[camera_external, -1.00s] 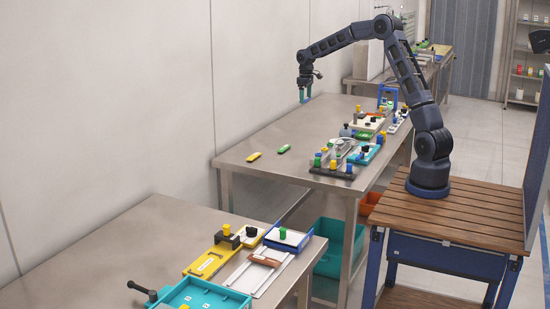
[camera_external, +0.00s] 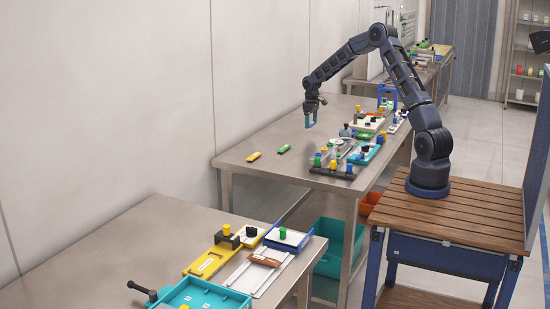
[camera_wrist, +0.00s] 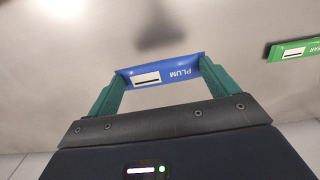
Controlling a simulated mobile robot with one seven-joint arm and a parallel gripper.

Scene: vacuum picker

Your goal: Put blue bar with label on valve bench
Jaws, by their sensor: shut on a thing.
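A blue bar (camera_wrist: 172,70) with a white label patch and the word PLUM is gripped between the green fingers of my gripper (camera_wrist: 158,77) in the wrist view. The bar lies across the two fingertips, held at its ends. In the external view my gripper (camera_external: 310,121) hangs above the middle steel bench (camera_external: 262,138), with bare bench top around it. The bar is too small there to make out clearly. I cannot tell by any sign which bench is the valve bench.
A green bar (camera_external: 284,149) and a yellow bar (camera_external: 254,157) lie on the middle bench; the green one also shows in the wrist view (camera_wrist: 292,50). Racks with coloured pegs (camera_external: 333,172) crowd its right side. The near bench (camera_external: 110,245) holds trays and has clear room at left.

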